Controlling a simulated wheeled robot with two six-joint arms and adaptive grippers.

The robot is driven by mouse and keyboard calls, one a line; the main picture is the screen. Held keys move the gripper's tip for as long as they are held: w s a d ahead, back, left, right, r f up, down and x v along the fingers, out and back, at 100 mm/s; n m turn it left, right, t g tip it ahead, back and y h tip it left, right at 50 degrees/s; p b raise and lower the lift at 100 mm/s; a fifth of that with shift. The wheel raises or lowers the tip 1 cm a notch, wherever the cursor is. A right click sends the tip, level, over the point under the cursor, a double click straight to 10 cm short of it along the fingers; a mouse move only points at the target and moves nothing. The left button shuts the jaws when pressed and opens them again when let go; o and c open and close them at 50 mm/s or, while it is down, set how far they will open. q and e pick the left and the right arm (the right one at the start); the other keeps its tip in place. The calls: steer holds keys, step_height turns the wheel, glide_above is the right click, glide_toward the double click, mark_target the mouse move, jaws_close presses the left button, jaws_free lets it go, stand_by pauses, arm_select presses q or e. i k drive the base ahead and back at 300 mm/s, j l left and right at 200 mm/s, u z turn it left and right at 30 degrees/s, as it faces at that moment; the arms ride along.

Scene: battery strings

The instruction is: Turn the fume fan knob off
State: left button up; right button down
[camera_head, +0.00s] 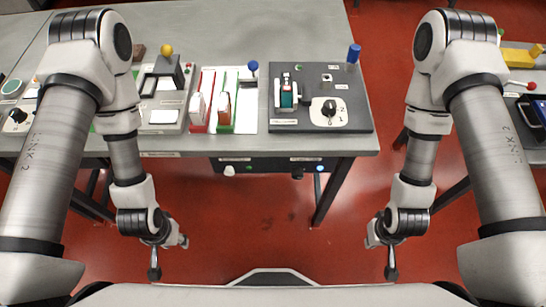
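I cannot read which knob is the fume fan's. A black rotary knob (329,109) sits on a white dial plate on the dark grey panel (356,122) at the table's right end. Under the table's front edge, a black box (262,166) carries a white knob (229,171), a dark knob (297,174) and a lit blue-white button (319,168). My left gripper (154,270) hangs in front of the table, apart from everything. My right gripper (391,270) hangs likewise at the right. Both are small and seen from above, so their opening is unclear.
The grey table (225,30) holds a white board (250,113) with red and green strips, a blue-topped lever (353,54) and a yellow-topped lever (167,50). Another table with a red-knobbed lever (530,86) stands at right. The red floor (270,230) between my arms is clear.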

mark_target(297, 169)
steer(key=k+l, duration=0.65)
steer(key=l, duration=0.15)
steer(key=k+l, duration=0.6)
steer(key=l, duration=0.25)
steer(key=l+u, duration=0.05)
